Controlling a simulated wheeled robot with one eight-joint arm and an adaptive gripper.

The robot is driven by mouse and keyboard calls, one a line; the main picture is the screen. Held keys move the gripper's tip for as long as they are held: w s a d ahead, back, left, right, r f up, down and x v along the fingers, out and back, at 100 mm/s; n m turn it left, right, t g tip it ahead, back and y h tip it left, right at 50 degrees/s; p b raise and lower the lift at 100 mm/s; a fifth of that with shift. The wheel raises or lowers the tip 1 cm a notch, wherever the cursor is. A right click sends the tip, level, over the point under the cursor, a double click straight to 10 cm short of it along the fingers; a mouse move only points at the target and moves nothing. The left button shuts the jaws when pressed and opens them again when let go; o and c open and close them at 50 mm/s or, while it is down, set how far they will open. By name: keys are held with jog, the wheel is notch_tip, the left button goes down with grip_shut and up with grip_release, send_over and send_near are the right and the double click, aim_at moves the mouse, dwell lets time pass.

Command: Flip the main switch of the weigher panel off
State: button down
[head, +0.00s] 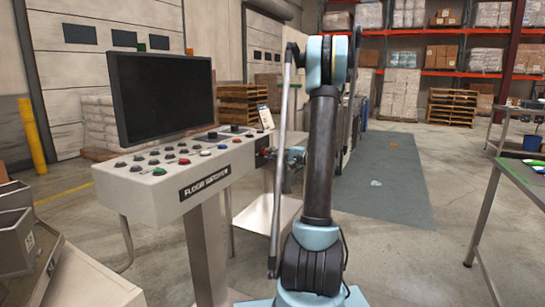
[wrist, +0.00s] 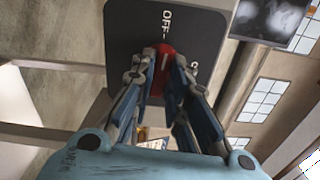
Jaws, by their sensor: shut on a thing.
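The panel is a light grey console (head: 165,202) with a black screen and several coloured buttons. Its main switch is a red knob (wrist: 161,66) on a dark plate (wrist: 122,38), lettered OFF above the knob in the wrist view; a second label at the right is partly hidden by a finger. A pale mark on the knob runs roughly up and down towards OFF; its exact setting is hard to tell. My gripper (wrist: 161,84) is shut on the knob, one finger on each side. In the head view my gripper (head: 275,156) is at the console's right end.
Grey metal bins (head: 15,235) stand at the lower left. Pallets (head: 452,106) and loaded racks stand at the back. The floor between my arm and the table is open.

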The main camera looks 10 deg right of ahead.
jog(key=shift+s+f+n, duration=0.1)
jog(key=shift+f+n, duration=0.05)
jog(key=shift+n, duration=0.55)
jog(key=c, duration=1.6)
grip_release()
jog(key=shift+o, duration=0.2)
jog(key=shift+s+d, duration=0.1)
jog(key=shift+d, duration=0.15)
jog(key=v, duration=1.1)
jog(key=shift+s+d, duration=0.1)
